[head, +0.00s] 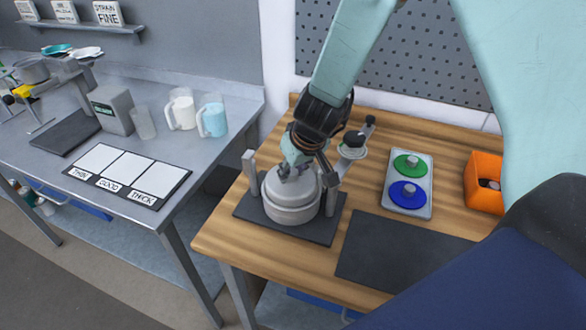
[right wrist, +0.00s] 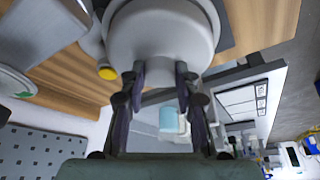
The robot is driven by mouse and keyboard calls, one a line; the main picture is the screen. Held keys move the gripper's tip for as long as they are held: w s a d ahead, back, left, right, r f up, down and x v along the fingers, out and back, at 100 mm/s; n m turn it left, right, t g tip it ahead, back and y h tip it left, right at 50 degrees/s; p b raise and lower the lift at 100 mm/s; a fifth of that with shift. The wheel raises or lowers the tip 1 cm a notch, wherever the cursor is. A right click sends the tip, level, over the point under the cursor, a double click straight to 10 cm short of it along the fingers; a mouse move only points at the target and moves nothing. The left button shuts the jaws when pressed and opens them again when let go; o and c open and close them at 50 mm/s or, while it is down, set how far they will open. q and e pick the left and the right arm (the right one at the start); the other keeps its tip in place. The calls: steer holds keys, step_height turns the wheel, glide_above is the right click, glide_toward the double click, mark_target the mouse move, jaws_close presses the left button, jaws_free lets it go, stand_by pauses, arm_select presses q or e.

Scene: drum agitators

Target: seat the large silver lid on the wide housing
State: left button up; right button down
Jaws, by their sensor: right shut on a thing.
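The large silver lid (head: 299,188) is over the wide housing (head: 292,214) on a dark base plate in the head view. It looks level and centred, with its lower edge at or very close to the housing rim. I cannot tell whether it is fully down. My right gripper (head: 297,168) comes from above and behind and is shut on the lid's top. In the right wrist view the lid (right wrist: 160,30) fills the top middle, between and beyond the fingertips (right wrist: 160,74). The exact grip spot is partly hidden. My left gripper is in neither view.
Grey upright posts (head: 252,172) flank the housing. To the right are a grey tray (head: 409,203) with green and blue discs, an orange bin (head: 482,170) and an empty dark mat (head: 400,250). A metal table with two mugs (head: 181,110) stands left, across a gap.

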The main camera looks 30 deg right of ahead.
steer(key=shift+f+b, duration=0.35)
stand_by(1.1)
steer(key=c, duration=0.9)
jaws_free()
steer(key=shift+s, duration=0.1)
